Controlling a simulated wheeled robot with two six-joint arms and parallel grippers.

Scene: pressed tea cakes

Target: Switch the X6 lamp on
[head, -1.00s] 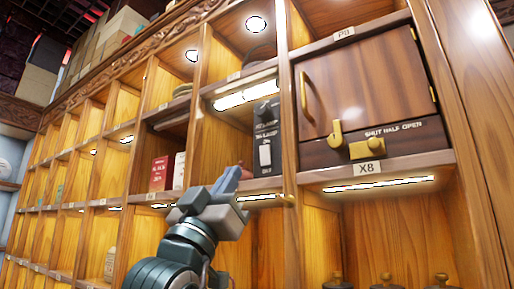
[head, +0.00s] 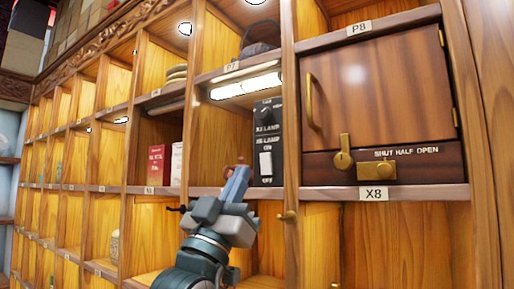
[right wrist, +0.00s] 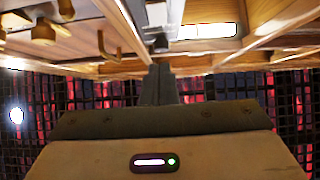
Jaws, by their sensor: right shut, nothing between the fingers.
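A black switch panel (head: 268,141) stands upright in the lit compartment left of the wooden cabinet. It has a dark knob (head: 264,113) at the top and a white rocker switch (head: 265,163) below, with lamp lettering too small to read surely. My right gripper (head: 237,180) is shut and empty, its fingertips just left of the panel's lower part; contact cannot be told. In the right wrist view its fingers (right wrist: 160,84) point toward the panel's white switch (right wrist: 157,13). The compartment to the left is dim, with an unlit strip (head: 166,109) under its top. My left gripper is not in view.
A lit strip (head: 245,87) hangs above the panel. Red (head: 157,166) and white (head: 177,163) boxes stand in the dim compartment. The wooden cabinet (head: 375,95) at right has a brass latch (head: 344,154). A small brass knob (head: 287,216) projects below the shelf.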

